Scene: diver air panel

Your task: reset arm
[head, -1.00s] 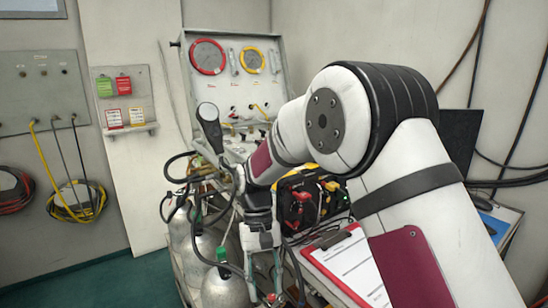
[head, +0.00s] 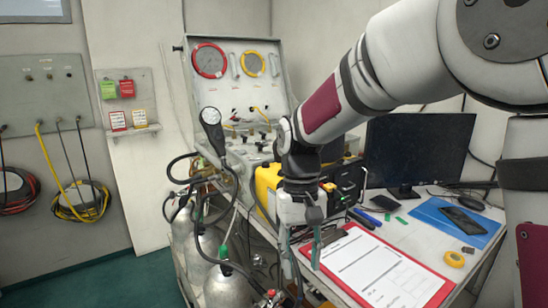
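My arm reaches in from the right, with its wrist bent down. My gripper (head: 302,254) points down beside the left end of the red clipboard, over the near left edge of the desk. Its fingers look apart, with nothing seen between them. The air panel (head: 238,85), with a red-rimmed gauge (head: 209,60) and a yellow-rimmed gauge (head: 252,64), stands behind and to the left of it. My wrist hides part of a yellow and black case (head: 267,187).
The desk holds a monitor (head: 418,150), a red clipboard (head: 388,268) with paper, a blue folder (head: 452,216) and a yellow tape roll (head: 454,259). Gas cylinders (head: 224,287) with hoses stand left of the desk. Green floor is free at left.

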